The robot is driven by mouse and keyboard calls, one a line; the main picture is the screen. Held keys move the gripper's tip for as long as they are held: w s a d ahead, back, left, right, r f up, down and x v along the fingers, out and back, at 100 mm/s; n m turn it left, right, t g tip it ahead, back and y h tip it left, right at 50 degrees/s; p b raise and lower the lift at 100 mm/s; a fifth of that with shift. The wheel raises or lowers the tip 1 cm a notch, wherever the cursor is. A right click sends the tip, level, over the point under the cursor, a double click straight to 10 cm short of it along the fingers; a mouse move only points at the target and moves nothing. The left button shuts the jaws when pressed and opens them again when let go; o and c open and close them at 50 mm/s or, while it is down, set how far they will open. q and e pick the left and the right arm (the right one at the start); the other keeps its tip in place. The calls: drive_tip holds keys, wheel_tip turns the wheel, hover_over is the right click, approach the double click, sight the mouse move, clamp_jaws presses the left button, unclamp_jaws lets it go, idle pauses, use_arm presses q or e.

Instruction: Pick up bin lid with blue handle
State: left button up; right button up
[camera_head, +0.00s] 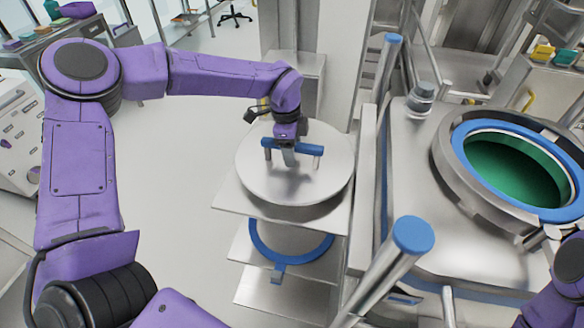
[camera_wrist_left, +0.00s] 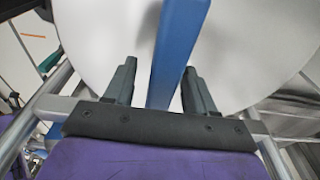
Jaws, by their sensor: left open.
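The bin lid (camera_head: 262,180) is a round silver disc with a blue bar handle (camera_head: 308,149) across its top. It rests on the top shelf of a metal stand. My left gripper (camera_head: 289,157) is over the lid at the handle. In the left wrist view, the blue handle (camera_wrist_left: 178,50) runs between the two open fingers of my left gripper (camera_wrist_left: 158,90), with the pale lid (camera_wrist_left: 105,40) beyond. I cannot tell whether the fingers touch the handle. Part of my right arm shows at the lower right edge, but its gripper fingers are not visible.
The metal stand (camera_head: 235,207) has lower shelves, with a blue ring (camera_head: 262,250) under the top. To the right is a steel vessel with a round blue-rimmed opening (camera_head: 465,150), green inside. Blue-capped posts (camera_head: 413,235) stand between them. Floor left of the stand is clear.

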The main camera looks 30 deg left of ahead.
use_arm(q)
drive_tip(key=shift+f+b, duration=0.25)
drive_tip(key=shift+b, duration=0.1)
idle(0.3)
drive_tip(key=shift+c, duration=0.3)
clamp_jaws()
idle(1.1)
drive_tip(key=shift+w+r, duration=0.1)
drive_tip(key=shift+r, duration=0.1)
